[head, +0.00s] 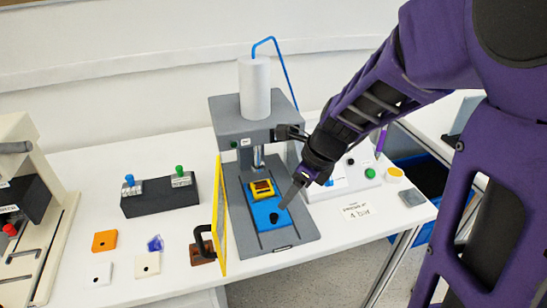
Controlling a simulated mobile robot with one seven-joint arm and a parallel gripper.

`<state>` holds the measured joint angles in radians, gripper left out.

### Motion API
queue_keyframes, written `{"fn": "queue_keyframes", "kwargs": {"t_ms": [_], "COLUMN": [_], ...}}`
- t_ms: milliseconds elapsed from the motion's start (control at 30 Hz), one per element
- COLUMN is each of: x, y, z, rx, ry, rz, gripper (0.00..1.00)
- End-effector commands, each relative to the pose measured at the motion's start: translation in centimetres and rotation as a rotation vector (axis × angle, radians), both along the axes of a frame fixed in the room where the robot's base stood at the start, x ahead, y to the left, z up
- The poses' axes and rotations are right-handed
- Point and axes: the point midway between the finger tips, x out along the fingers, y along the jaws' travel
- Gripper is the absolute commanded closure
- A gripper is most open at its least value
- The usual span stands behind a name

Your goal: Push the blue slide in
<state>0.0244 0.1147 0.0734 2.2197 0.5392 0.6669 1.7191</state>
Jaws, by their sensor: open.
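The blue slide (271,214) lies on the grey base of the press (290,237), below the press head. A yellow holder with a dark insert (262,189) sits at its rear end. A dark round spot marks the slide's front part. My gripper (292,195) reaches in from the right and points down at the slide's right edge. It is open, with nothing seen between its fingers. I cannot tell whether a fingertip touches the slide.
A yellow-framed door (219,215) with a black handle stands open left of the press. A black box with levers (159,196) and several small plates lie further left. A white control box (345,180) and a "4 bar" label (362,212) are at right.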

Motion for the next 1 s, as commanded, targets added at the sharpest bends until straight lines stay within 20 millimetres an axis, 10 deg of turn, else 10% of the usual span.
{"fn": "queue_keyframes", "kwargs": {"t_ms": [400, 900, 1000], "x": [1.5, 1.9, 1.8], "y": [2.7, 3.3, 3.3], "z": [-7.8, -9.1, -9.1], "rx": [0.0, 0.0, 0.0], "ry": [0.002, -0.001, -0.001], "rz": [0.001, 0.0, 0.0], "gripper": [0.41, 0.41, 0.59]}}
